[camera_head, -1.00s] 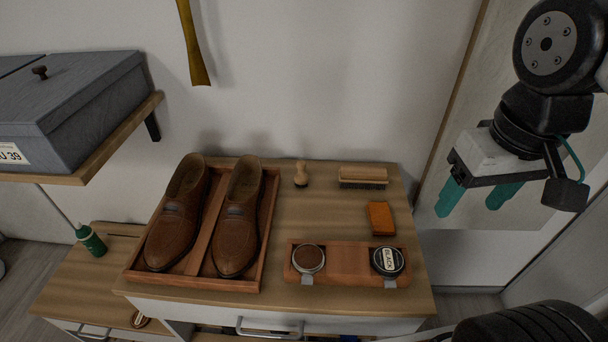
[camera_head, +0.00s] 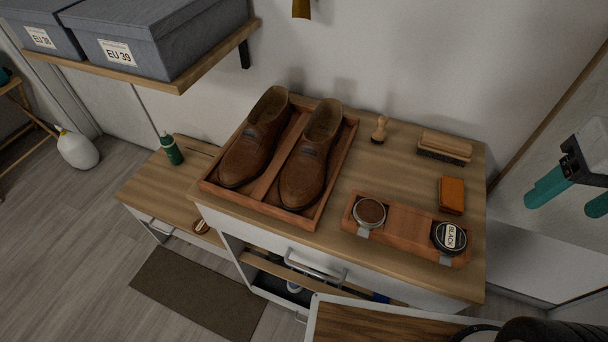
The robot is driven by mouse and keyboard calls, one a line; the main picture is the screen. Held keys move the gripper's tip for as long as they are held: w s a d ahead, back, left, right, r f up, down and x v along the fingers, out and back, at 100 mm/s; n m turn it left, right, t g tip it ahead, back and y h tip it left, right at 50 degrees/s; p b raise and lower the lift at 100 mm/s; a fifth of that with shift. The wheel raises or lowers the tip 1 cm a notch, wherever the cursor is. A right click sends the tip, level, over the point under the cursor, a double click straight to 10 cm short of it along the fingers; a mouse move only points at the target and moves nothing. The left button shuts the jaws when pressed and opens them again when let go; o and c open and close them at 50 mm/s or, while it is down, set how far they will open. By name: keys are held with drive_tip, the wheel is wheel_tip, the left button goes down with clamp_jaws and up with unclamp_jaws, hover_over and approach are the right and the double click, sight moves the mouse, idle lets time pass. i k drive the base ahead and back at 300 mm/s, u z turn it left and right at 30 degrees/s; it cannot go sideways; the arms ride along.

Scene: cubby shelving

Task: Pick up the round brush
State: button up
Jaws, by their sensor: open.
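The round brush (camera_head: 379,130) is small, with a pale wooden knob handle and a dark bristle end. It stands upright at the back of the wooden cabinet top, between the shoe tray and a long wooden brush. My gripper (camera_head: 570,197) is at the right edge of the head view, with teal fingers spread apart and nothing between them. It is well to the right of the round brush and apart from it. Part of the gripper and most of the arm are out of frame.
Brown shoes (camera_head: 314,160) sit in a wooden tray (camera_head: 207,186). A long brush (camera_head: 444,148), an orange block (camera_head: 451,195) and a holder (camera_head: 405,227) with two polish tins surround the right side. Shelf boxes (camera_head: 160,35) overhang at upper left. A drawer front (camera_head: 330,278) is below.

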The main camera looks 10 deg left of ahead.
sight(379, 135)
drive_tip(key=k, duration=1.2)
drive_tip(key=u, duration=0.8)
drive_tip(key=i, duration=1.35)
drive_tip(key=z, duration=0.8)
